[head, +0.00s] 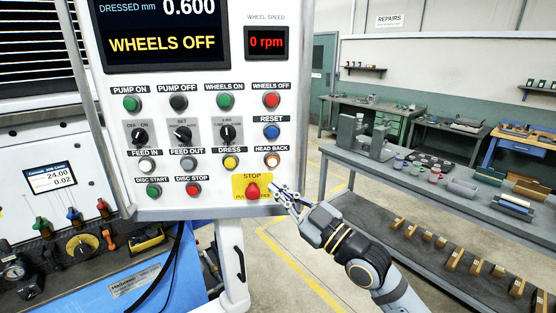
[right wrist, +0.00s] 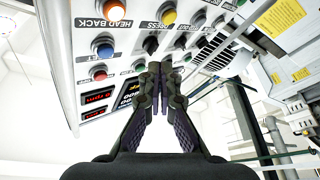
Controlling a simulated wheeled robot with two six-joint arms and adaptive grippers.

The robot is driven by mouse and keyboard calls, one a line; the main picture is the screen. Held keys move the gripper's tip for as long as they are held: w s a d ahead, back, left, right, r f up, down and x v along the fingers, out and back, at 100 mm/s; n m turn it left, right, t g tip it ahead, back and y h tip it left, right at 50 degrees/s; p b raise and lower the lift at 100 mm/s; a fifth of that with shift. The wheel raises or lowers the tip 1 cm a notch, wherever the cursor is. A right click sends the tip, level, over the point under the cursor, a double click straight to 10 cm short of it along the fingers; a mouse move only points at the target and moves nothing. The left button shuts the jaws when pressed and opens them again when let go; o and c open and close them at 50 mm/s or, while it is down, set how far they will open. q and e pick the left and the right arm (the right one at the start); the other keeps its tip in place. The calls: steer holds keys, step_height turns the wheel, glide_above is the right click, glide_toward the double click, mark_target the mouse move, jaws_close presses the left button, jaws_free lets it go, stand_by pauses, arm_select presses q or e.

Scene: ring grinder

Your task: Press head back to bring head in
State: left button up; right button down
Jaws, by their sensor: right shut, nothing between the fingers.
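The HEAD BACK button (head: 272,160) is a round button with a pale, orange-tinted cap, at the right of the control panel's (head: 215,203) third button row, below the blue RESET button. In the right wrist view the HEAD BACK button (right wrist: 115,10) shows at the top, orange and apart from the fingers. My right gripper (head: 280,193) is shut and empty, beside the red STOP button (head: 252,190), lower than HEAD BACK. In the right wrist view its fingertips (right wrist: 160,68) are together, with panel buttons behind them. Whether they touch the panel I cannot tell. My left gripper is out of view.
The blue RESET button (head: 271,132) and yellow DRESS button (head: 231,162) are close neighbours. The display reads WHEELS OFF, and the speed readout (head: 266,42) shows 0 rpm. A grey bench (head: 450,197) with parts stands at the right. Open floor lies between.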

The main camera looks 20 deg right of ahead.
steer(key=shift+s+a+r, duration=0.1)
steer(key=shift+s+r, duration=0.25)
steer(key=shift+r, duration=0.1)
steer(key=b, duration=0.6)
glide_toward(272, 161)
steer(key=w+a, duration=0.1)
steer(key=w+a+r, duration=0.1)
steer(key=a, duration=0.1)
steer(key=w+a+r, duration=0.1)
steer(key=w, duration=0.1)
steer(key=shift+w+a+r, duration=0.1)
steer(key=shift+a, duration=0.2)
stand_by(0.5)
